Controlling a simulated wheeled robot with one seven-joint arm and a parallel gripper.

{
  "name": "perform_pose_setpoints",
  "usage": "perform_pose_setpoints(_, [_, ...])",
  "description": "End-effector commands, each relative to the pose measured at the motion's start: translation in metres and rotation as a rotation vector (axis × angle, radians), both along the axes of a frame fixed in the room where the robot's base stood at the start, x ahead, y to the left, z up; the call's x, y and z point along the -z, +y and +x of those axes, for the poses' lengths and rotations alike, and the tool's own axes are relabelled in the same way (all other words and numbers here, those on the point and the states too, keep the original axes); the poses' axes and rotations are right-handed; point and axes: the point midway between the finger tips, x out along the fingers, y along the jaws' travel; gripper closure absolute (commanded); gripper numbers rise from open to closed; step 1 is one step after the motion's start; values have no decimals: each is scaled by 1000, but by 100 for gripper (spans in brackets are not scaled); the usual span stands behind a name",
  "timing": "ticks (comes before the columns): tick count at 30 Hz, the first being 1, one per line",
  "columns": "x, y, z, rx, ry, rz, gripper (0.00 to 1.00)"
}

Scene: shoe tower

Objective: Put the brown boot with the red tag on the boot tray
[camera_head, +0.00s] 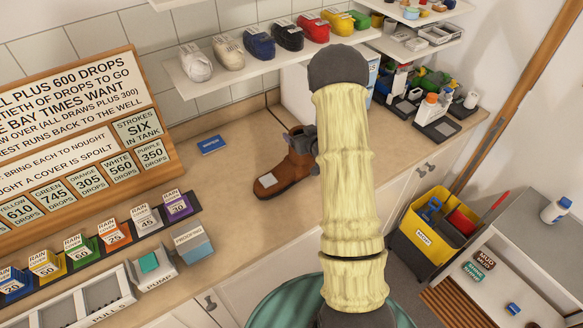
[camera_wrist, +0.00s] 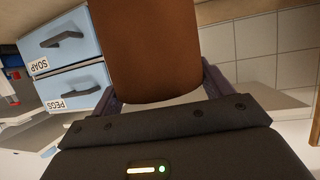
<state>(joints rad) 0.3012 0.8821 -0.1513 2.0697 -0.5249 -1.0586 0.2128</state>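A brown boot (camera_head: 297,162) with a dark sole is at the counter, its toe to the lower left with a pale label on it. I see no red tag on it. My gripper (camera_head: 303,138) is at the boot's upper shaft, partly hidden behind my arm. In the wrist view the brown shaft (camera_wrist: 155,45) fills the space between the two fingers (camera_wrist: 160,90), which look shut on it. I cannot tell whether the sole touches the counter. I cannot identify the boot tray for certain.
A shelf (camera_head: 215,88) with several coloured shoes hangs above the counter (camera_head: 235,180). A blue card (camera_head: 211,144) lies left of the boot. Labelled boxes (camera_head: 112,236) line the lower left. A yellow bin (camera_head: 427,238) and a grey unit (camera_head: 535,215) stand right. Blue drawers (camera_wrist: 75,85) show in the wrist view.

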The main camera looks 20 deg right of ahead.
Motion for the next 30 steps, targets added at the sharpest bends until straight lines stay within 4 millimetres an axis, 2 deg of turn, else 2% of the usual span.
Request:
perform_pose_setpoints(1, [0, 0, 0, 0, 0, 0, 49])
perform_pose_setpoints(7, [-1, 0, 1, -1, -3, 1, 88])
perform_pose_setpoints(14, [-2, 0, 1, 0, -4, 0, 88])
perform_pose_setpoints(20, [-14, 0, 1, 0, -7, 0, 88])
perform_pose_setpoints(30, [-64, 0, 1, 0, -9, -1, 88])
